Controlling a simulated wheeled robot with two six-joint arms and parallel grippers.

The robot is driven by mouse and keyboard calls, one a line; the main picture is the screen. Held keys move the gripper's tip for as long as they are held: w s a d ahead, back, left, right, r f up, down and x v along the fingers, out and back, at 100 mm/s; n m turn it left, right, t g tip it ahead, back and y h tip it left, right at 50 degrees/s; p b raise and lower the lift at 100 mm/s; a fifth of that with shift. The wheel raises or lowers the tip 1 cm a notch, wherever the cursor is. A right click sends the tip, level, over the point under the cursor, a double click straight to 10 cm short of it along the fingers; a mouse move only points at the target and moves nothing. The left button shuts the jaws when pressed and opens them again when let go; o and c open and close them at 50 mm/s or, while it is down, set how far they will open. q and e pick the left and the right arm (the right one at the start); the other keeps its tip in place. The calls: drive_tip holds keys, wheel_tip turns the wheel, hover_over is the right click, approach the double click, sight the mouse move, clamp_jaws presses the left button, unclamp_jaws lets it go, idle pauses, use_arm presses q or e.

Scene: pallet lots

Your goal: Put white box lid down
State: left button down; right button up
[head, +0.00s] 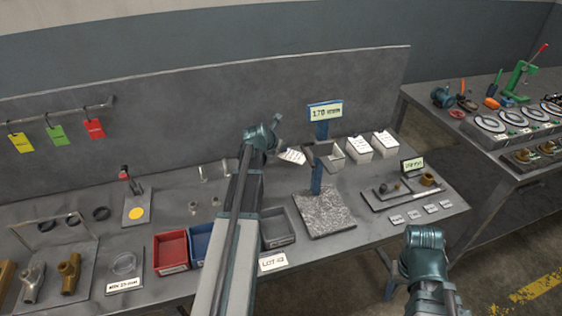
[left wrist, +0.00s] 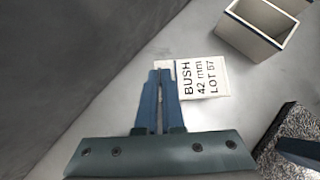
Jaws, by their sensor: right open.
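The white box lid (head: 291,156) is a flat white plate at the left of an open white box (head: 328,158). In the left wrist view the lid (left wrist: 204,78) bears the print "BUSH 42 mm LOT 57". My left gripper (left wrist: 160,75) has its narrow fingers close together at the lid's left edge and appears shut on it. In the head view the left gripper (head: 278,151) reaches over the bench from the front, its fingers barely visible. The open box (left wrist: 262,28) shows at upper right there. My right gripper (head: 423,240) is open and away from the lid, beyond the bench's front edge; its fingers are unclear.
Two white boxes with printed tops (head: 357,149) (head: 385,142) stand right of the open box. A blue post with a sign (head: 325,112) rises from a speckled slab (head: 324,215). Red (head: 171,250) and grey (head: 276,228) bins stand in front. A grey panel (head: 200,110) backs the bench.

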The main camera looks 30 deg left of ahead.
sight(281, 155)
use_arm(q)
drive_tip(key=shift+f+b, duration=1.8)
drive_tip(key=shift+b, duration=0.05)
drive_tip(key=shift+f, duration=0.1)
drive_tip(key=shift+f, duration=0.15)
drive_tip(key=c, duration=1)
unclamp_jaws()
drive_tip(key=shift+c, duration=0.2)
drive_tip(key=shift+r, duration=0.3)
drive_tip(key=p+v, duration=0.8)
drive_tip(key=v, duration=0.4)
